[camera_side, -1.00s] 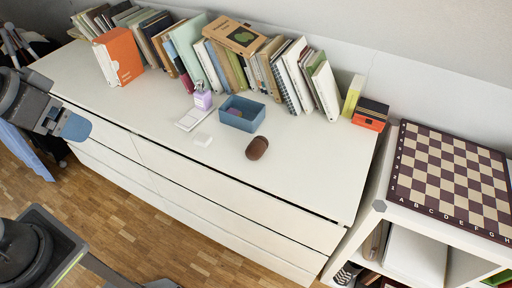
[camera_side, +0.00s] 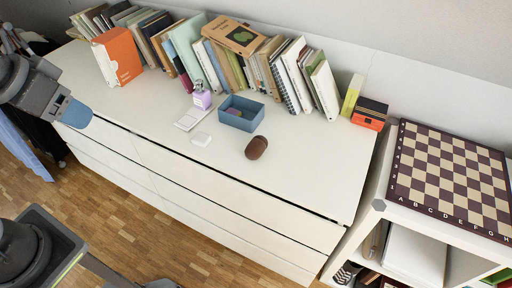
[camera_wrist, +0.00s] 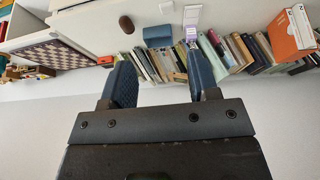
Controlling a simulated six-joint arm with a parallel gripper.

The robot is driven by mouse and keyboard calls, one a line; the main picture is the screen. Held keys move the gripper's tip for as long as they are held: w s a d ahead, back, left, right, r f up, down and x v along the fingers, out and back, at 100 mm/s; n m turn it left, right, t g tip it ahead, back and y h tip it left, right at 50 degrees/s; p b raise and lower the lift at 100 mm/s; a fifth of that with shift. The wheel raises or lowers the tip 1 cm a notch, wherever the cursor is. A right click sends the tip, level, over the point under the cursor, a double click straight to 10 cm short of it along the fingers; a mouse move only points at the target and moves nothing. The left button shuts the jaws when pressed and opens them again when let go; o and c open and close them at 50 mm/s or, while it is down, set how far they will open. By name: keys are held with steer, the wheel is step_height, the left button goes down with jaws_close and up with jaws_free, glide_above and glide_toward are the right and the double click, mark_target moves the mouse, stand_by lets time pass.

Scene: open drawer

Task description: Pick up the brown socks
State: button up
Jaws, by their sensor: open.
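The brown socks (camera_side: 256,147) are a rounded brown bundle lying on the white dresser top (camera_side: 310,175), right of its middle. In the wrist view the brown bundle (camera_wrist: 127,24) shows near the top, upside down. My gripper (camera_side: 76,113) is at the left in the side view, over the dresser's left front, far from the socks. In the wrist view my gripper (camera_wrist: 160,56) has its two blue fingers spread apart with nothing between them.
A blue bin (camera_side: 241,115), a purple bottle (camera_side: 202,97) and a small white item (camera_side: 202,140) stand near the socks. Books line the back wall, including an orange binder (camera_side: 118,57). A chessboard (camera_side: 450,180) lies on the shelf at right. The dresser top's right front is clear.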

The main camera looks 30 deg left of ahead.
steer(key=w+d+g+h, duration=0.2)
steer(key=w+d, duration=0.1)
steer(key=w, duration=0.9)
steer(key=g+h, duration=0.4)
glide_above(252, 142)
steer(key=w+a, duration=0.1)
steer(key=a, duration=0.5)
step_height(252, 142, down, 18)
steer(key=f, duration=0.1)
steer(key=x, duration=0.8)
steer(key=shift+w+a+f, duration=0.2)
steer(key=shift+w, duration=0.05)
steer(key=shift+s+x, duration=0.2)
steer(key=shift+x, duration=1.2)
steer(key=shift+s+x, duration=0.15)
steer(key=shift+x, duration=1.25)
steer(key=shift+a+f, duration=0.1)
steer(key=shift+a, duration=0.1)
steer(key=shift+c, duration=0.3)
steer(key=c, duration=0.5)
